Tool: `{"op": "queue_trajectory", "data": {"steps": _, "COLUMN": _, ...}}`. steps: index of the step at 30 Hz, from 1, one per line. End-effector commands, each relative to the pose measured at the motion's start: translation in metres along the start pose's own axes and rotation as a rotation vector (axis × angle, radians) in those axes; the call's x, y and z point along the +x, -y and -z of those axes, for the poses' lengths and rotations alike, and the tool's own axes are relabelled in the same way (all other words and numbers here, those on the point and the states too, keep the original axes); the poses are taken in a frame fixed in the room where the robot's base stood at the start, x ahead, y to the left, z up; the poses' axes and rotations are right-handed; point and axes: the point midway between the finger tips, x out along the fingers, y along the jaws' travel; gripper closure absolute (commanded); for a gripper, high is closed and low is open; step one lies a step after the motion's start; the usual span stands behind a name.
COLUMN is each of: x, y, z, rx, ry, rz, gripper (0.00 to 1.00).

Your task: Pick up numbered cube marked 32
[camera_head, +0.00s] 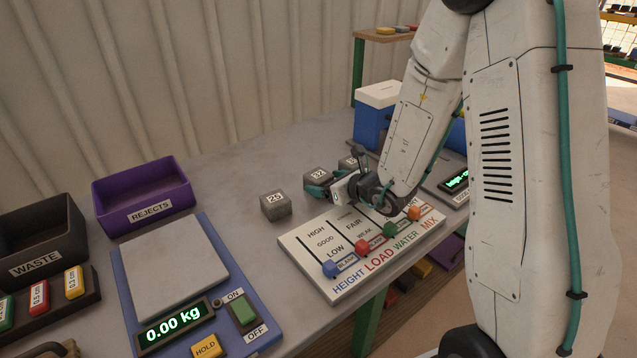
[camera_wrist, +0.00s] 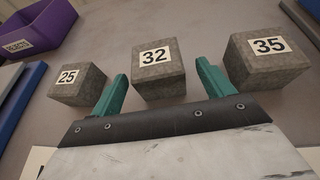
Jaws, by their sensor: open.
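The cube marked 32 (camera_wrist: 158,72) is a grey stone-like block with a white label, resting on the grey table. It also shows in the head view (camera_head: 316,182), just beyond my gripper. My gripper (camera_wrist: 160,80) is open, with a green finger on each side of the near part of the cube 32 and clear gaps between. In the head view my gripper (camera_head: 322,188) is low over the table. The cube marked 25 (camera_wrist: 78,83) sits to the left. The cube marked 35 (camera_wrist: 265,58) sits to the right, close to the right finger.
A white slider board (camera_head: 340,262) with colored knobs lies in front of the cubes. A scale (camera_head: 172,268) reading 0.00 kg, a purple REJECTS bin (camera_head: 150,215) and a dark WASTE bin (camera_head: 38,265) stand left. A blue-and-white box (camera_head: 372,122) stands behind.

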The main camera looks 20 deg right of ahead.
Motion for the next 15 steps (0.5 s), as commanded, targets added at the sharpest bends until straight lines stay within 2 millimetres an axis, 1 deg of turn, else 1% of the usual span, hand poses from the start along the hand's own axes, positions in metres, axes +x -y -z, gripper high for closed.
{"op": "queue_trajectory", "data": {"steps": 1, "x": 0.009, "y": -0.002, "z": 0.0, "rx": -0.001, "ry": -0.001, "rz": -0.003, "gripper": 0.2}}
{"op": "queue_trajectory", "data": {"steps": 3, "x": 0.02, "y": -0.003, "z": 0.0, "rx": -0.001, "ry": -0.001, "rz": -0.003, "gripper": 0.2}}
{"op": "queue_trajectory", "data": {"steps": 6, "x": 0.031, "y": -0.002, "z": 0.0, "rx": -0.001, "ry": 0.0, "rz": -0.002, "gripper": 0.2}}
{"op": "queue_trajectory", "data": {"steps": 9, "x": 0.036, "y": -0.002, "z": 0.0, "rx": -0.001, "ry": 0.0, "rz": -0.001, "gripper": 0.2}}
{"op": "queue_trajectory", "data": {"steps": 15, "x": 0.036, "y": -0.002, "z": -0.001, "rx": -0.001, "ry": 0.001, "rz": -0.001, "gripper": 0.2}}
